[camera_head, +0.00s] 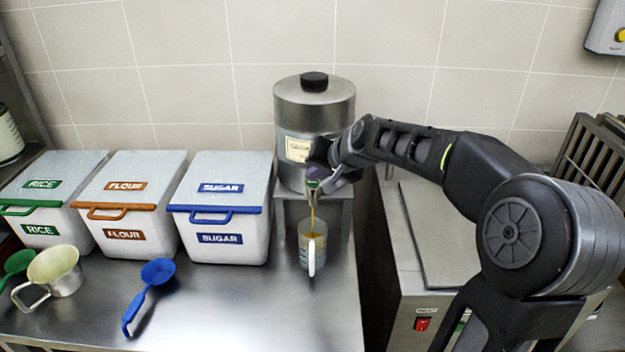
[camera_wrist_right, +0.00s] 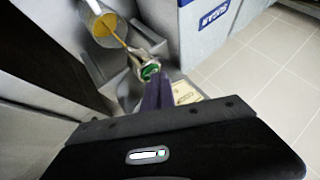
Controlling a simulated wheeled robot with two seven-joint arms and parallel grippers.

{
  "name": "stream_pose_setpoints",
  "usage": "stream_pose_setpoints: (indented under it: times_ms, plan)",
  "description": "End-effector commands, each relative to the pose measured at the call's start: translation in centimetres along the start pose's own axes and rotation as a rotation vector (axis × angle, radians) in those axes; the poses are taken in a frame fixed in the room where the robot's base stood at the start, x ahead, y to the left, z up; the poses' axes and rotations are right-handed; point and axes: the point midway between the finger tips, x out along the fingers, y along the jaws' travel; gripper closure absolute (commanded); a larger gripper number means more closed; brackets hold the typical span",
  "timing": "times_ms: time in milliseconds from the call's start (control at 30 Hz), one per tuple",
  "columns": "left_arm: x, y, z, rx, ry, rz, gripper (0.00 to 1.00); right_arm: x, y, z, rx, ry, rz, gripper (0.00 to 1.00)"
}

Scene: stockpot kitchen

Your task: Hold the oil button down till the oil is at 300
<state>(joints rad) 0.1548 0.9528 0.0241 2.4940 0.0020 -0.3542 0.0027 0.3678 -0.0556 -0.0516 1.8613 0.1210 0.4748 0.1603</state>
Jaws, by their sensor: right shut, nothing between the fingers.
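The steel oil dispenser (camera_head: 313,102) stands on a raised stand against the wall, with a label on its front. The oil button (camera_wrist_right: 149,71) shows green on the tap in the right wrist view. My right gripper (camera_head: 319,178) is shut with nothing between its fingers, its tips (camera_wrist_right: 150,84) at the button. A thin stream of oil (camera_head: 312,217) runs from the tap into the clear measuring jug (camera_head: 305,255) below. Oil also shows in the jug in the right wrist view (camera_wrist_right: 103,27). The jug's scale is too small to read. My left gripper is not in view.
White bins for rice (camera_head: 45,200), flour (camera_head: 128,215) and sugar (camera_head: 222,220) stand left of the dispenser. A boxy appliance with a red switch (camera_head: 423,324) stands at right.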

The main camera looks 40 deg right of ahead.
Motion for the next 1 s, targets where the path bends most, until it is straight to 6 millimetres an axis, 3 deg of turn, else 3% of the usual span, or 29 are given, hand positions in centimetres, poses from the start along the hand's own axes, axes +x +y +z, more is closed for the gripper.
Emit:
stream_pose_setpoints:
  times_ms: [233,733,1000]
  plan:
    - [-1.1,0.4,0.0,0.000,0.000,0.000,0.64,-1.0,-0.7,-0.7,0.000,-0.001,0.000,1.00]
    - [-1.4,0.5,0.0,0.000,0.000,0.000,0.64,-1.3,-1.0,-1.0,0.000,0.001,0.000,1.00]
    - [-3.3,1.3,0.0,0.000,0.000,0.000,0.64,-3.1,-2.3,-2.3,-0.001,0.001,0.000,1.00]
